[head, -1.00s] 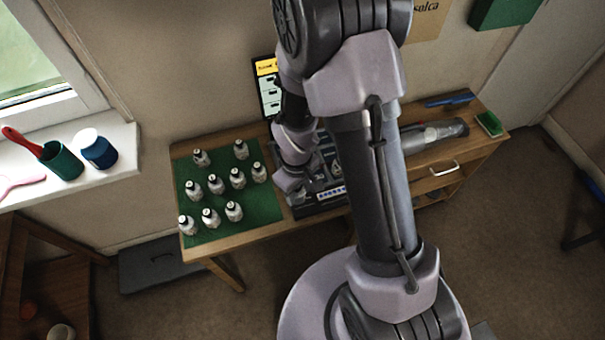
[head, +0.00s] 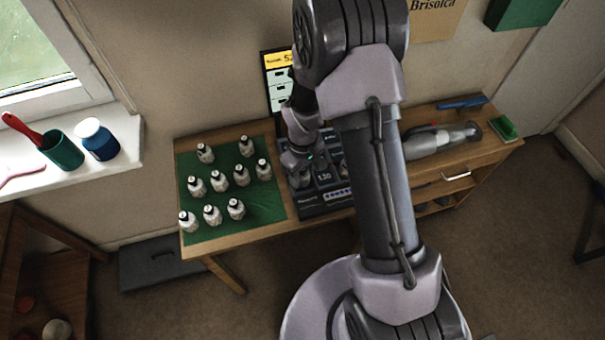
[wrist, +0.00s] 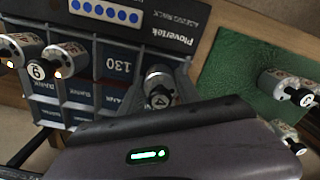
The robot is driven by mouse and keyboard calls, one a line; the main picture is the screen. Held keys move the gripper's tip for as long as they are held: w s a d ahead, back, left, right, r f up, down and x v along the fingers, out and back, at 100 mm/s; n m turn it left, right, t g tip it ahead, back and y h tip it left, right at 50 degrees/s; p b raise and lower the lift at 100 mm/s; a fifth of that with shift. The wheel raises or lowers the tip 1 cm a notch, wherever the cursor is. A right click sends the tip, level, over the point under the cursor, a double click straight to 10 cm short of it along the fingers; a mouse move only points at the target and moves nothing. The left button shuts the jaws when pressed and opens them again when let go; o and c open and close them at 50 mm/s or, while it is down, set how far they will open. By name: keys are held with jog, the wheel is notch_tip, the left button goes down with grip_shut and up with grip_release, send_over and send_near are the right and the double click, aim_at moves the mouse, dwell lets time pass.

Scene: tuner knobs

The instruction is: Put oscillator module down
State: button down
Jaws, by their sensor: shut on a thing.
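In the wrist view my gripper (wrist: 160,88) is shut on an oscillator module (wrist: 159,80), a small grey-white cylinder with a black marked cap. It is over the dark Plovertek rack (wrist: 112,50), beside the cell marked 130; I cannot tell whether its base touches the rack. Two other modules (wrist: 62,60) stand at the left of the rack in that view. In the head view my gripper (head: 297,160) is over the left part of the rack (head: 322,206), and the held module is hidden by my arm. Several like modules (head: 241,175) stand on the green mat (head: 265,206).
The mat and rack share a wooden table (head: 440,155) against the wall. A grey hand vacuum (head: 440,140), a blue item (head: 462,102) and a green block (head: 503,127) lie at its right. A lit sign (head: 280,80) stands behind the rack.

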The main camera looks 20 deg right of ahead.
jog(key=shift+f, duration=0.2)
jog(key=c, duration=0.9)
grip_release()
jog(key=shift+s, duration=0.1)
jog(key=shift+o, duration=0.2)
notch_tip(320, 180, up, 26)
jog(key=s+m+t+p, duration=0.2)
jog(key=s+m+p, duration=0.1)
jog(key=p, duration=0.3)
jog(key=s+a+r+m+t+y, duration=0.1)
jog(key=s+a+r+m+t, duration=0.1)
jog(key=s+r, duration=0.4)
jog(key=s+a+r+m+t+y, duration=0.1)
jog(key=s+r+m, duration=0.3)
jog(key=s, duration=0.5)
notch_tip(320, 180, up, 3)
jog(key=shift+s+a+f+m+t, duration=0.2)
jog(key=shift+s+a+m+t, duration=0.2)
jog(key=shift+a, duration=0.05)
notch_tip(320, 180, down, 2)
jog(key=b, duration=0.3)
jog(key=shift+f, duration=0.25)
